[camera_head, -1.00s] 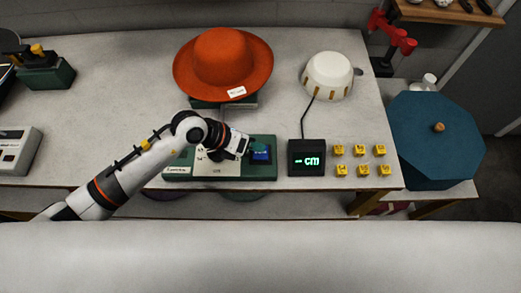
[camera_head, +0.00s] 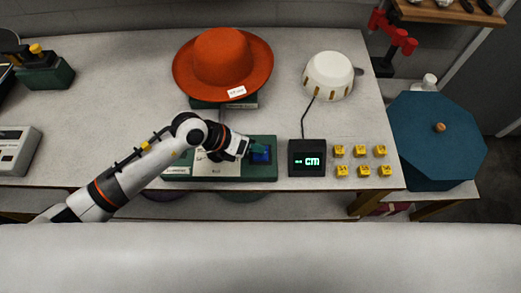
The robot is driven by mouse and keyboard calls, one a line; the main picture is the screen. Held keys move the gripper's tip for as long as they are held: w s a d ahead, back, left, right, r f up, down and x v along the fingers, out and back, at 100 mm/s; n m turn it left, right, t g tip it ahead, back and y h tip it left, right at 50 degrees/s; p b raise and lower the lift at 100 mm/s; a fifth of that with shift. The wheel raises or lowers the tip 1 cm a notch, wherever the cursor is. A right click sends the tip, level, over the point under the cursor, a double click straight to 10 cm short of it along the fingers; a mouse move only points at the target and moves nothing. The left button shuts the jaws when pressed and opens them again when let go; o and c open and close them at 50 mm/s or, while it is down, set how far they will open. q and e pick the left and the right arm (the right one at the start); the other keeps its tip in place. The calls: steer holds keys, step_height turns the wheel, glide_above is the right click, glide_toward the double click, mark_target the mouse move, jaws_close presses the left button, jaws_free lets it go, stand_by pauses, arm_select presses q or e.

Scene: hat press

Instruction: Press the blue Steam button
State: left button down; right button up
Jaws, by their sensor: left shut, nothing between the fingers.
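The blue Steam button (camera_head: 262,153) sits near the right end of a dark green control panel (camera_head: 228,173) at the front of the table. My left gripper (camera_head: 253,148) is shut and empty. Its tip is at the left edge of the blue button in the picture and covers part of it; whether it touches the button I cannot tell. My left arm reaches in from the left over the panel and hides much of its left half. My right gripper is not in view.
A black display (camera_head: 307,158) with green "cm" letters stands right of the panel. Several yellow blocks (camera_head: 361,151) lie further right. An orange hat (camera_head: 222,65) and a white dome (camera_head: 329,74) stand behind. A teal octagonal box (camera_head: 432,135) is at the right.

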arm_select(q)
steer(key=shift+f, duration=0.2)
steer(key=shift+r, duration=0.15)
stand_by(0.3)
steer(key=shift+r+p, duration=0.75)
steer(key=shift+r, duration=0.05)
step_height(320, 180, up, 5)
steer(key=p, duration=0.4)
stand_by(0.6)
